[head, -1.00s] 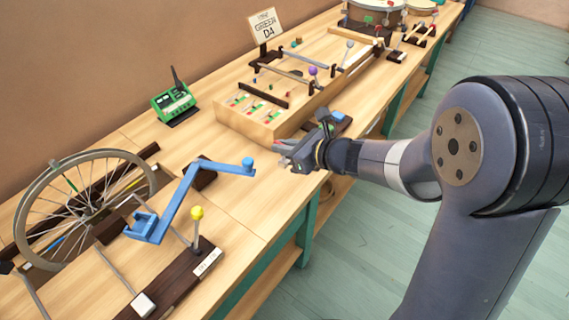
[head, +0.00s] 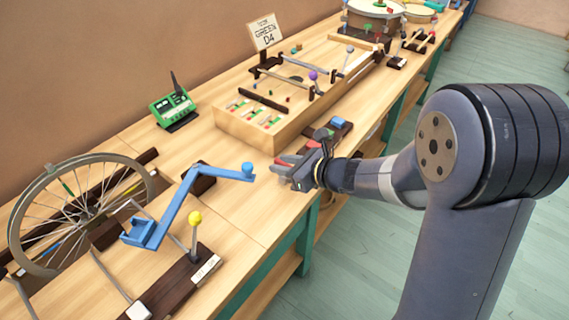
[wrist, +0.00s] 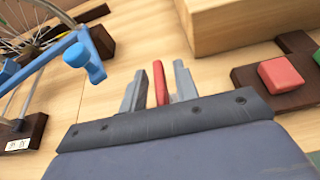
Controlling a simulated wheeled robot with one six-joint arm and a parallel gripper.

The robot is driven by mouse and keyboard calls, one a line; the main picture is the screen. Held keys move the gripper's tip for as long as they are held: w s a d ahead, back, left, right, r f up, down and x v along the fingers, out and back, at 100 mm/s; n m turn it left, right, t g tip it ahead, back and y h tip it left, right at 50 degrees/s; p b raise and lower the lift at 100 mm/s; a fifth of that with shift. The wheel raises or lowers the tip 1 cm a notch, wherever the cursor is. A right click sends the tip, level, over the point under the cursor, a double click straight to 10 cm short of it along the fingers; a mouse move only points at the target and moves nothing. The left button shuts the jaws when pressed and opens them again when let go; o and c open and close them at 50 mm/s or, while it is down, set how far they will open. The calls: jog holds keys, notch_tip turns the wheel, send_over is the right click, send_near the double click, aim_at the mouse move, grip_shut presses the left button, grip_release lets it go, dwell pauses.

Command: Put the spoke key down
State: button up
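The spoke key (wrist: 160,84) is a narrow red piece between the two grey fingers of my gripper (wrist: 160,82) in the wrist view. My gripper appears shut on it, and its lower end is hidden by the gripper body. In the head view, my gripper (head: 285,174) is low over the front part of the bench (head: 232,212), with red (head: 288,160) showing at its fingers. I cannot tell whether the key touches the bench top.
A blue crank arm (head: 185,195) and spoked wheel (head: 75,205) stand left. A wooden box (head: 255,125) lies behind my gripper. A dark block with a blue pad (head: 337,122) and a red pad (wrist: 280,75) is to the right. Bare bench lies between crank and box.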

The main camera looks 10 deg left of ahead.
jog(key=shift+r, duration=0.2)
jog(key=shift+d+r, duration=0.15)
jog(key=shift+d, duration=0.15)
jog(key=p+v, duration=0.1)
jog(key=v, duration=1)
jog(key=shift+s+p, duration=0.25)
jog(key=shift+p, duration=0.1)
jog(key=shift+d, duration=0.1)
grip_shut()
dwell(0.9)
